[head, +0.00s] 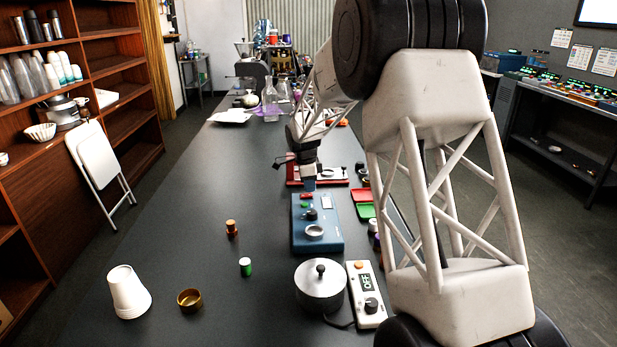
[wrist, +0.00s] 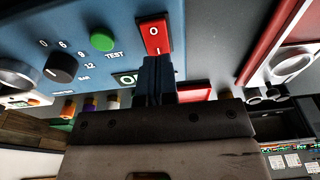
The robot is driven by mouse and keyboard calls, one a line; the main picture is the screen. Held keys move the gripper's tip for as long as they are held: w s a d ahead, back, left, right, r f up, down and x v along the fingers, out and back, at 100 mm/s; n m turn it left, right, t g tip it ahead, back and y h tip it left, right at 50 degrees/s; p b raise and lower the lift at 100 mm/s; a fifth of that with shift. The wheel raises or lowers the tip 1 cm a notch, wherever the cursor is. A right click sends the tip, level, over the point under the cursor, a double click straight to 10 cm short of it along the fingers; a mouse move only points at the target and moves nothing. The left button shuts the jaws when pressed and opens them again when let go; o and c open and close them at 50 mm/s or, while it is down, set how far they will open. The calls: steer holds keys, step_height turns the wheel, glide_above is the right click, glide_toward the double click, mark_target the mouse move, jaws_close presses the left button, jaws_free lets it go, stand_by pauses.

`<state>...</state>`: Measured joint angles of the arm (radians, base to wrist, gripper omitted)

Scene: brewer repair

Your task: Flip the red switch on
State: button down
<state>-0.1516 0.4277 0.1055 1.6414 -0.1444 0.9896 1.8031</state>
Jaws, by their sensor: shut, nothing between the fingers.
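The red switch (wrist: 155,36) is a rocker marked O and I on the blue machine (wrist: 95,15), near its edge. In the wrist view my gripper (wrist: 157,62) is shut and empty, its fingertips right at the I end of the switch. I cannot tell whether they touch it, and they may hide part of that end. In the head view the blue machine (head: 330,238) stands on the table, with my gripper (head: 309,186) above its far edge by the small red switch (head: 306,195). A small display (wrist: 128,78) is partly hidden by the fingers.
A green TEST button (wrist: 102,41) and a black dial (wrist: 61,68) sit near the switch. A lidded pot (head: 320,288) and a control box (head: 366,295) reading OFF stand in front. Red and green trays (head: 362,196) lie to the right.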

steer(key=shift+d+f, duration=0.1)
steer(key=shift+f, duration=0.5)
steer(key=shift+f, duration=0.1)
